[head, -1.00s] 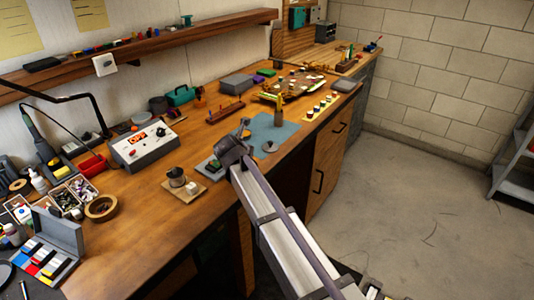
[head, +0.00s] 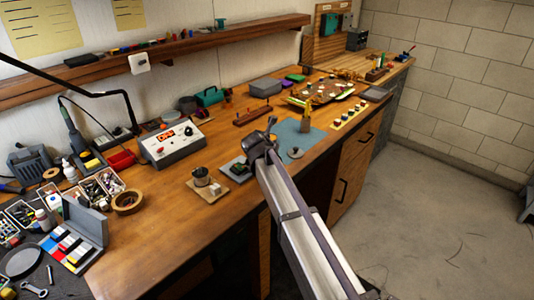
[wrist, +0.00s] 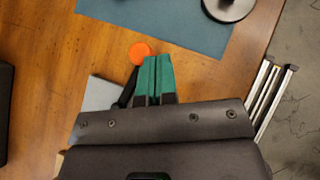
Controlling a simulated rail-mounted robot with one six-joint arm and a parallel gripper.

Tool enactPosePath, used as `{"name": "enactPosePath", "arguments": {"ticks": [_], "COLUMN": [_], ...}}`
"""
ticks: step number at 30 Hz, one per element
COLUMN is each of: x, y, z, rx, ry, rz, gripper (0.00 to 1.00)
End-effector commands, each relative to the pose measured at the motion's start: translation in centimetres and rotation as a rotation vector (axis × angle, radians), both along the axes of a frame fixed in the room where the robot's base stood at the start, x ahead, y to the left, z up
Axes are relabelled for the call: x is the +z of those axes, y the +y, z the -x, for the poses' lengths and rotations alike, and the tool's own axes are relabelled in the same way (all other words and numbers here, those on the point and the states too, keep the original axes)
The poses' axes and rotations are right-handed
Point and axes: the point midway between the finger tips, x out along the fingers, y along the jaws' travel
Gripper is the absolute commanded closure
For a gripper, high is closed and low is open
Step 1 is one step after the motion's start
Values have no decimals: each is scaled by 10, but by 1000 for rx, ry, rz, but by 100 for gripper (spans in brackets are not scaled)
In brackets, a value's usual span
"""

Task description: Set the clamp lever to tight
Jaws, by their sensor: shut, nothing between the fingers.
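In the wrist view, an orange round knob (wrist: 139,52) shows just left of my fingertips, with a dark bar (wrist: 128,92) below it. This looks like the clamp lever, but its base is mostly hidden behind my gripper body. Its setting cannot be read. A light grey block (wrist: 100,93) lies left of the bar. My gripper (wrist: 158,62) has green fingers, shut together and empty, beside the knob. I cannot tell whether they touch it.
A blue mat (head: 292,137) with a round grey disc (head: 295,153) lies beyond my wrist. A control box (head: 175,144) stands behind. The bench's front edge is close to my arm.

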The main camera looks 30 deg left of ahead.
Motion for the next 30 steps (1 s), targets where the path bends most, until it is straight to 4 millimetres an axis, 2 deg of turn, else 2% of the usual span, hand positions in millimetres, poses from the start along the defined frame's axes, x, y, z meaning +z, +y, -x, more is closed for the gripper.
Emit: {"name": "enactPosePath", "arguments": {"ticks": [16,20,24,27,30], "x": [0,0,1,27,45], "y": [-3,-14,-37,-50,-64], "z": [0,7,21,33,46], "rx": [-1,-2,-4,-4,-4], "ry": [-1,-1,-1,-1,-1], "rz": [0,0,0,0,0], "gripper": [100,100,100,100,100]}}
